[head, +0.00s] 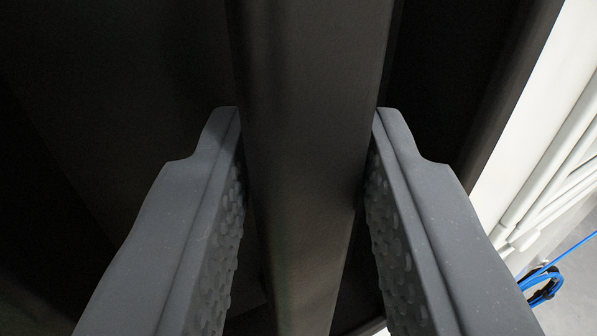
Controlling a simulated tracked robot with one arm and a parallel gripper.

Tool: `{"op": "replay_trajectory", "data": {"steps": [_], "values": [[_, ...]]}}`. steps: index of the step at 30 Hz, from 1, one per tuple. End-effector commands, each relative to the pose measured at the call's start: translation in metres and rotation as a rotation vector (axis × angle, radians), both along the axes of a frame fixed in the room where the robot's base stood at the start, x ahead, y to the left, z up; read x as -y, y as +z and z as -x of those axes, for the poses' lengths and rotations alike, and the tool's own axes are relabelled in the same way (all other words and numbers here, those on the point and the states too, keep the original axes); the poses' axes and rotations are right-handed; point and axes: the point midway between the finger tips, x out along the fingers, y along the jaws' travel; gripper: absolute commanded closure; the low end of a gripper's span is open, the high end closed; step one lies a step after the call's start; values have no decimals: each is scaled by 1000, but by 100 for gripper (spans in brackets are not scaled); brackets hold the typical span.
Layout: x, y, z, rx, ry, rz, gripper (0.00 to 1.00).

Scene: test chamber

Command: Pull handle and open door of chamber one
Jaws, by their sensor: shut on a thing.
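A dark vertical bar, the handle (310,120), runs through the middle of the head view from top to bottom. My gripper (308,112) has one grey finger on each side of the handle, and the fingertips press against it. The textured inner pads of both fingers show lower down. A dark surface, seemingly the door (110,90), fills the left side behind the handle. It is too dark to tell whether the door stands open or closed. The handle's ends are out of view.
A white wall or frame (535,110) with pale pipes (550,180) stands at the right. A blue cable or hose (542,282) lies at the lower right near a grey floor (570,310). A dark gap lies just right of the handle.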

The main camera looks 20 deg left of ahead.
Motion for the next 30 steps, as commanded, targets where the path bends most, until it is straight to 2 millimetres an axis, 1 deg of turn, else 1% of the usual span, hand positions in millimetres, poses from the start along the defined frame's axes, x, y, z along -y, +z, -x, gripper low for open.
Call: {"op": "replay_trajectory", "data": {"steps": [5,6,8,22,26,30], "values": [[-1,3,-1,5,-1,-3,100],[-1,3,-1,5,0,-3,70],[-2,2,-1,4,0,-3,55],[-2,1,1,2,2,-2,55],[2,-1,10,-1,0,-2,55],[7,-1,27,1,1,-1,55]]}}
